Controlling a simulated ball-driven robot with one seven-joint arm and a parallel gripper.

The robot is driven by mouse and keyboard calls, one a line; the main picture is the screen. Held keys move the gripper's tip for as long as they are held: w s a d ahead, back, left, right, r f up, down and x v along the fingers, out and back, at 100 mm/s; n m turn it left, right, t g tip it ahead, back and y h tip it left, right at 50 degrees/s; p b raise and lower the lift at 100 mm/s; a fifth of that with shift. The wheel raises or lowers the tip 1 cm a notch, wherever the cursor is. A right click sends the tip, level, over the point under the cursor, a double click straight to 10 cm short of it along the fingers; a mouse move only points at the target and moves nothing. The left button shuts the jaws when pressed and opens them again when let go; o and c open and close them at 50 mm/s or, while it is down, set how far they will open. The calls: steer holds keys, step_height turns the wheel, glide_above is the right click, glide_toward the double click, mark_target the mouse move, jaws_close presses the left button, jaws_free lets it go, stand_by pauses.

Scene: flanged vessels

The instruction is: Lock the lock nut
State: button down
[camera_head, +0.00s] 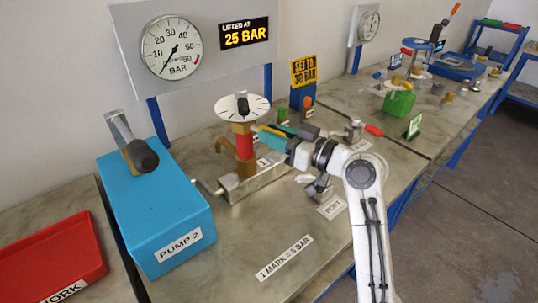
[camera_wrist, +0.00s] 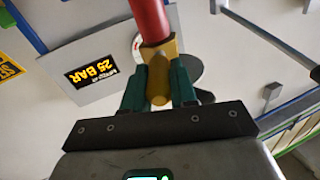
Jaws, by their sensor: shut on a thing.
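A valve with a red body (camera_head: 245,147) stands upright in a metal tray (camera_head: 253,183). A brass block, which looks like the lock nut (camera_head: 240,128), sits just above the red part, under a white marked disc (camera_head: 243,107). In the wrist view, inverted, the brass nut (camera_wrist: 173,46) has a round-ended brass bar (camera_wrist: 159,80) pointing toward the camera. My gripper (camera_head: 262,133) comes from the right. Its green fingers (camera_wrist: 160,72) are closed on both sides of this bar. The fingers partly hide the nut.
A gauge (camera_head: 172,47) reads near the low end of its scale, beside a "LIFTED AT 25 BAR" sign (camera_head: 244,34). A blue pump box (camera_head: 160,215) with a lever stands left. A "SET TO 30 BAR" sign (camera_head: 304,70) stands behind. The front bench is clear around the "1 MARK = 5 BAR" label (camera_head: 284,258).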

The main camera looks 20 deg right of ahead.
steer(key=shift+w+d+n+g+y+b, duration=0.65)
steer(key=shift+n+g+y+b, duration=0.6)
steer(key=shift+b, duration=0.25)
steer(key=shift+w+d+n+g+y+b, duration=0.6)
steer(key=shift+n+g+y+b, duration=0.55)
steer(key=shift+g+b, duration=0.3)
steer(key=shift+w+d+n+g+y+b, duration=0.65)
steer(key=shift+n+g+y+b, duration=0.45)
steer(key=shift+g+y+b, duration=0.3)
steer(key=shift+w+a, duration=0.1)
steer(key=c, duration=0.9)
jaws_free()
steer(key=v, duration=1)
steer(key=shift+d+b, duration=0.35)
steer(key=shift+b, duration=0.05)
